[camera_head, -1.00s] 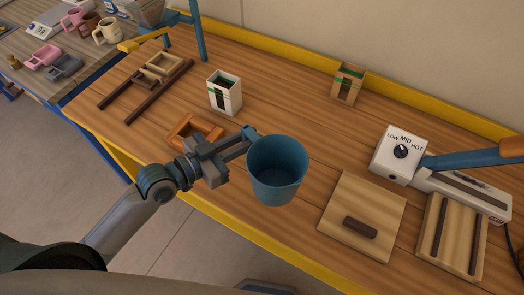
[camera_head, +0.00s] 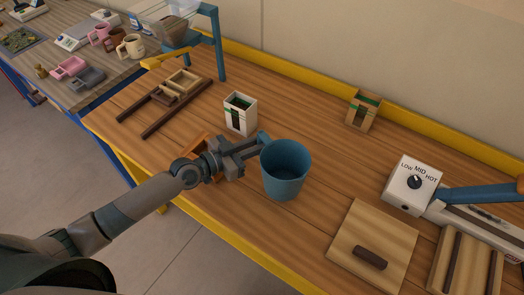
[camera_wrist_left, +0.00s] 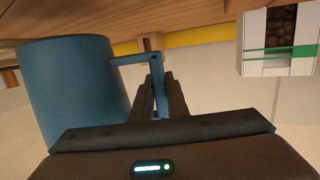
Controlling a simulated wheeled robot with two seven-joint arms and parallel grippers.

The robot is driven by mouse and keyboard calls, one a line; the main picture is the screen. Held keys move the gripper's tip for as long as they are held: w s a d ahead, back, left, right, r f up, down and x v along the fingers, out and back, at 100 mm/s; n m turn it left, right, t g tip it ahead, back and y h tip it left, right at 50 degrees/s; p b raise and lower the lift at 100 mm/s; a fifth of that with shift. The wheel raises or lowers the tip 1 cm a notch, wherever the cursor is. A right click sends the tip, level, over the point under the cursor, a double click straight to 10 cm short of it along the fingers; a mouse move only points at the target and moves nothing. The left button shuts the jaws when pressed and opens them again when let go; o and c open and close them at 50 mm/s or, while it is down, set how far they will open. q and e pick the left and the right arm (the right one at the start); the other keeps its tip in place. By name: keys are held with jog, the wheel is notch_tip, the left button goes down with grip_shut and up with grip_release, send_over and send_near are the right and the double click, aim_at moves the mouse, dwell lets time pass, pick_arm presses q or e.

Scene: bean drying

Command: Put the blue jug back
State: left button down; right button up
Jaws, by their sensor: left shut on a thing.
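The blue jug (camera_head: 286,172) is held upright by my left gripper (camera_head: 258,146) above the front part of the wooden bench in the head view. The gripper is shut on the jug's handle. In the left wrist view the jug body (camera_wrist_left: 70,92) fills the left side, and its handle runs between the two fingers (camera_wrist_left: 158,95). The inside of the jug looks empty from here. I cannot tell how far the jug is above the bench. My right gripper is not in view.
A white box (camera_head: 240,114) with a green band stands behind the left gripper. An orange wooden frame (camera_head: 190,150) is partly behind the wrist. A tan box (camera_head: 364,110), a heat-dial unit (camera_head: 411,187) and a wooden board with a handle (camera_head: 373,240) are on the right. Blue-framed equipment (camera_head: 214,45) stands behind.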

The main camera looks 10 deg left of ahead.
pick_arm(q)
jog(key=shift+f+b, duration=0.75)
jog(key=shift+f, duration=1.2)
jog(key=shift+f, duration=0.2)
jog(key=c, duration=1.7)
grip_release()
jog(key=shift+r, duration=0.1)
